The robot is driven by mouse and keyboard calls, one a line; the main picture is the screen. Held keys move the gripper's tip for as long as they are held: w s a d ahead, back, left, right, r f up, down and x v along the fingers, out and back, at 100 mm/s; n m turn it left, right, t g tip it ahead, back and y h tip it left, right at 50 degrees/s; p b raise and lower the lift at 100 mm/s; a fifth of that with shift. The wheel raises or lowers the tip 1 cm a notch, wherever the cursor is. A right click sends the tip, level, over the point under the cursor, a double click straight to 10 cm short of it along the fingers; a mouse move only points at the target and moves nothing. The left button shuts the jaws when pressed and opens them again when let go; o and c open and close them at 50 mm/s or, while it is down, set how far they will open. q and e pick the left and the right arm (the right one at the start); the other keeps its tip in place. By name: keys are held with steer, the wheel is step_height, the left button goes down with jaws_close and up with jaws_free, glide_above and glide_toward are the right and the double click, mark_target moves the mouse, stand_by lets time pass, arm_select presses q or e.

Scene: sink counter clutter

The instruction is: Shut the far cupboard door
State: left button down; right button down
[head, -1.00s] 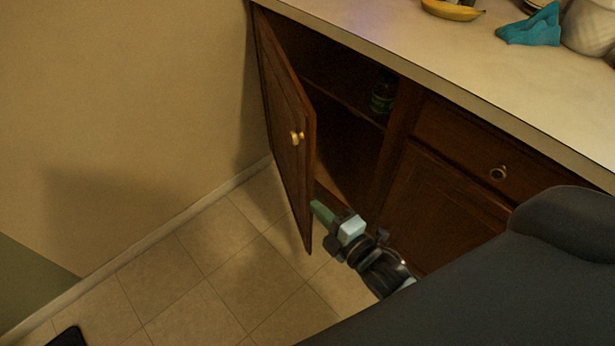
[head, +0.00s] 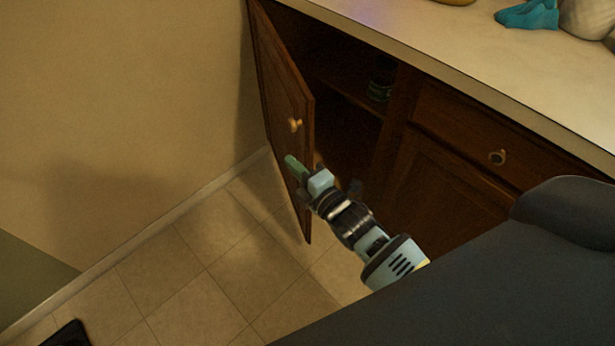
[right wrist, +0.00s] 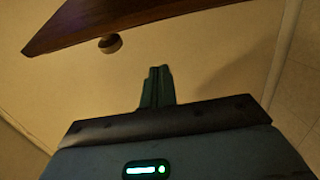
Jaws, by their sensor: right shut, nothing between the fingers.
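The far cupboard door (head: 283,105) is dark brown wood and stands open, swung out from the counter by the wall. Its light round knob (head: 295,125) is on the outer face. My right gripper (head: 290,162) is shut and empty. Its green fingertips show at the outer face of the door, below the knob; I cannot tell whether they touch it. In the right wrist view the shut fingers (right wrist: 158,72) point at the wall, with the door (right wrist: 110,22) and its knob (right wrist: 110,43) above them. My left gripper is not in view.
The open cupboard holds a dark jar (head: 380,80) on a shelf. A closed drawer (head: 465,135) is to the right. The countertop (head: 440,40) bears a blue cloth (head: 528,14).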

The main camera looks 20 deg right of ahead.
mark_target(306, 156)
steer(key=d, duration=0.1)
steer(key=w+d, duration=0.1)
steer(key=d, duration=0.1)
steer(key=shift+w+d, duration=0.25)
steer(key=shift+w, duration=0.15)
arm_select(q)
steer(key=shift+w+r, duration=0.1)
arm_select(e)
steer(key=shift+d, duration=0.1)
